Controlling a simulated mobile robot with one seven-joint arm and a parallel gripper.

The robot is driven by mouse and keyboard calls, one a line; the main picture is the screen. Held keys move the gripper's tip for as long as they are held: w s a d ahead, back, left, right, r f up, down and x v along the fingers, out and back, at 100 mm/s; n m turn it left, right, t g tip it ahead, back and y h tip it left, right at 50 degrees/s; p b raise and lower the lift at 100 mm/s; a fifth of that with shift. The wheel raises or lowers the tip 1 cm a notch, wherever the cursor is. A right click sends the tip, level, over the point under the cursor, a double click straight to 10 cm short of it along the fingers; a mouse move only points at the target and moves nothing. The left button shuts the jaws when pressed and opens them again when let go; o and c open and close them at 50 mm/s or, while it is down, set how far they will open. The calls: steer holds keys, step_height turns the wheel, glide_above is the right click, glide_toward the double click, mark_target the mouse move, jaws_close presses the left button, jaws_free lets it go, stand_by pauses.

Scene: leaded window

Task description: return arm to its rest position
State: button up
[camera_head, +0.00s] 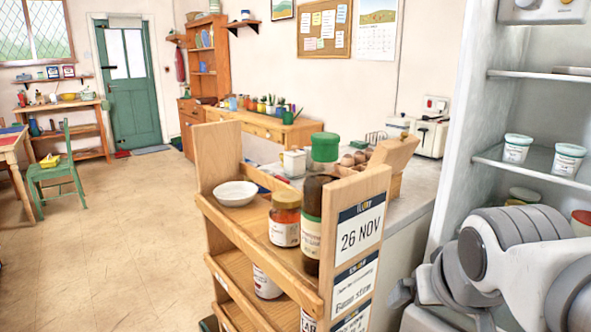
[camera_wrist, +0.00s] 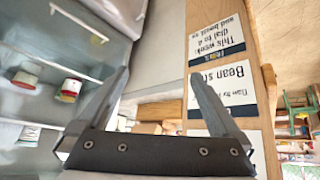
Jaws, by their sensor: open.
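My arm (camera_head: 525,250) is folded at the lower right of the head view, in front of the open fridge (camera_head: 455,130). My gripper (camera_wrist: 160,76) shows in the wrist view with its two dark fingers spread apart and nothing between them. Beyond the fingers are the fridge shelves on the left and the wooden rack's end with its cards on the right, upside down. In the head view the gripper end is small and mostly cut off or hidden by the arm, near the lower edge.
The wooden rack (camera_head: 232,218) stands close left of my arm, holding jars and a white bowl (camera_head: 235,193). White tubs (camera_head: 516,148) stand on a fridge shelf above the arm. A counter with a toaster (camera_head: 431,136) lies behind. The floor (camera_head: 110,230) at left is open.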

steer(key=s+a+f+n+g+y, duration=0.1)
steer(key=s+a+f, duration=0.2)
steer(key=s+a, duration=0.25)
step_height(320, 180, up, 18)
steer(key=d+p, duration=0.1)
steer(key=p, duration=1.7)
steer(key=shift+s+f, duration=0.15)
steer(key=shift+s, duration=0.15)
